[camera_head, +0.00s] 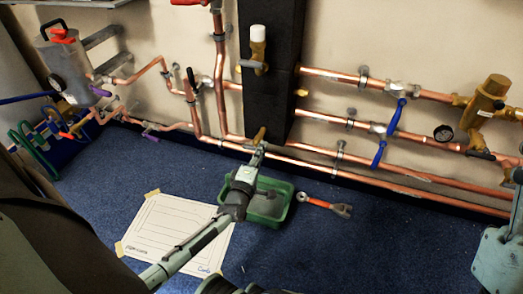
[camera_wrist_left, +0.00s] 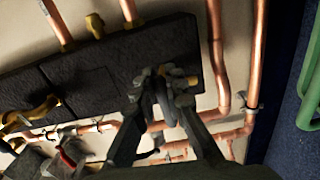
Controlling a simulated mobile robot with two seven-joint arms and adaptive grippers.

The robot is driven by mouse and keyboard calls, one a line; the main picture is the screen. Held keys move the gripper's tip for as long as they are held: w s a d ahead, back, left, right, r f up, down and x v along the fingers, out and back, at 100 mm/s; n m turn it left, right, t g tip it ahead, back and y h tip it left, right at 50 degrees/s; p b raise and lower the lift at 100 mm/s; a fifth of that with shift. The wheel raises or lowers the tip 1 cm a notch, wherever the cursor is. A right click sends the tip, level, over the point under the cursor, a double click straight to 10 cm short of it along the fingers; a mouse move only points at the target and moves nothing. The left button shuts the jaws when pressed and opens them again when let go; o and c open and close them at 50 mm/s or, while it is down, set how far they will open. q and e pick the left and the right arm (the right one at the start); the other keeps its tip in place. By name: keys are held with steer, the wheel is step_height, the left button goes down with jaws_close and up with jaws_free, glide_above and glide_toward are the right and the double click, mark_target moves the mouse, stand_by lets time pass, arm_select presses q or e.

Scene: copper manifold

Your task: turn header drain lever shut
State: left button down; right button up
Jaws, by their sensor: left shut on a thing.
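The header drain, a small brass fitting (camera_head: 260,135), sticks out low on the dark vertical column. It also shows in the left wrist view as a brass stub (camera_wrist_left: 191,80) at the end of the dark block. My left gripper (camera_head: 258,152) reaches up to it from below. In the left wrist view, the left gripper's fingers (camera_wrist_left: 166,84) close together right beside the brass stub, shut on a small grey part that looks like the drain lever. The fingers mostly hide the lever, so its angle is unclear. My right gripper is not in view.
A green tray (camera_head: 288,211) stands on the blue floor below the drain, behind my left wrist. An orange-handled wrench (camera_head: 327,206) lies right of it, and a white sheet (camera_head: 165,232) left. Copper pipes (camera_head: 400,187) run along the wall close to the gripper.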

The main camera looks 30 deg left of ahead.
arm_select(q)
steer(key=shift+f, duration=0.1)
steer(key=c, duration=1.6)
jaws_free()
steer(key=v, duration=1.2)
